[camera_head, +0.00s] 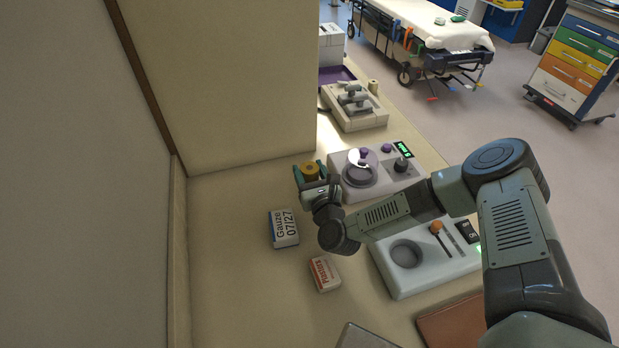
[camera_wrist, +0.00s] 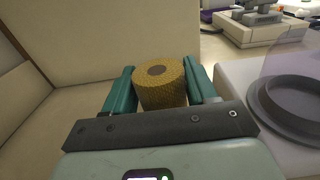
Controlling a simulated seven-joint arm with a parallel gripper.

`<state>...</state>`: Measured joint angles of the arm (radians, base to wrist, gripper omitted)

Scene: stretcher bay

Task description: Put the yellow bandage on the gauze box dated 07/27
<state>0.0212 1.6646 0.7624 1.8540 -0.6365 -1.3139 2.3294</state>
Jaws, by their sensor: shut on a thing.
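The yellow bandage (camera_head: 312,171) is a short textured roll held between the fingers of my gripper (camera_head: 311,173). In the wrist view the bandage (camera_wrist: 160,82) stands upright between the two teal fingers of my gripper (camera_wrist: 161,88), with its round end showing. The gauze box (camera_head: 284,228), white and blue and marked "Gauze 07/27", lies on the counter to the lower left of my gripper. Its top is bare. The gauze box does not show in the wrist view.
A white and red box marked "Plasters" (camera_head: 324,273) lies nearer me. A device with a round clear-lidded well (camera_head: 345,186) stands just right of my gripper. Another device with a round well (camera_head: 431,275) is lower right. A beige wall panel (camera_head: 230,85) rises behind. Counter left of the gauze box is clear.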

